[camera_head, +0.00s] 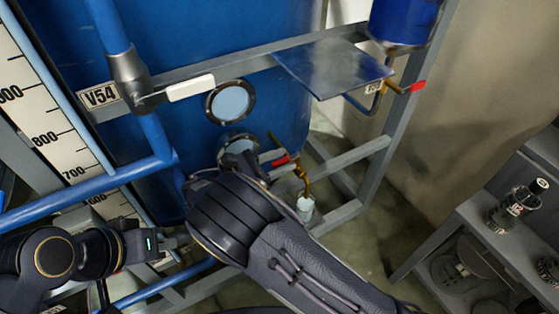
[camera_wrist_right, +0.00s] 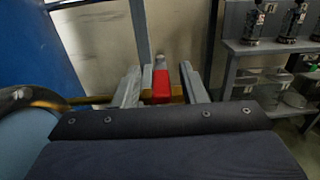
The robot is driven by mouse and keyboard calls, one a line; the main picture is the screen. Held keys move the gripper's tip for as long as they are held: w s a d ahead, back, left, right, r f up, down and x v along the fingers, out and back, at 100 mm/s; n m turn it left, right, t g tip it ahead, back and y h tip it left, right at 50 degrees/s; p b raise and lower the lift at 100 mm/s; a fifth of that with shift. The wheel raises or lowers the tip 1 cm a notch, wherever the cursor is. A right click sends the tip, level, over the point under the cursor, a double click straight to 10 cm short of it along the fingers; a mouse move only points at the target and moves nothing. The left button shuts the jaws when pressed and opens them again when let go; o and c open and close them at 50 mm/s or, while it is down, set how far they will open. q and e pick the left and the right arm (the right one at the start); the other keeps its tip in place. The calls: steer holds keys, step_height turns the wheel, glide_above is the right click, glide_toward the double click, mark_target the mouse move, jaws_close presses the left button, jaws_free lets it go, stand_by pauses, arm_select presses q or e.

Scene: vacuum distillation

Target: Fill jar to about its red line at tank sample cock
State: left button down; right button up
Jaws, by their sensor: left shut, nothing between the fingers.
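The jar (camera_head: 305,208), small and pale, stands under the brass sample cock (camera_head: 303,178) at the foot of the blue tank (camera_head: 225,50). Its red line and liquid level are too small to tell. The cock has a red handle (camera_head: 282,160), which also shows in the right wrist view (camera_wrist_right: 161,86). My right gripper (camera_wrist_right: 162,92) has its two grey fingers apart, one on each side of the red handle; contact cannot be told. In the head view my right wrist hides most of this gripper. My left gripper (camera_head: 176,239) is shut and empty, low at the left.
A second cock with a red handle (camera_head: 416,87) sits under a small blue vessel (camera_head: 403,20) at the upper right. A metal plate (camera_head: 333,67) juts from the frame. A grey shelf (camera_head: 490,225) with glassware stands at the right. Blue pipes cross the left side.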

mark_target(272, 165)
steer(key=v, duration=0.7)
steer(key=shift+s+a+b, duration=0.15)
steer(key=shift+a+b, duration=0.2)
stand_by(0.4)
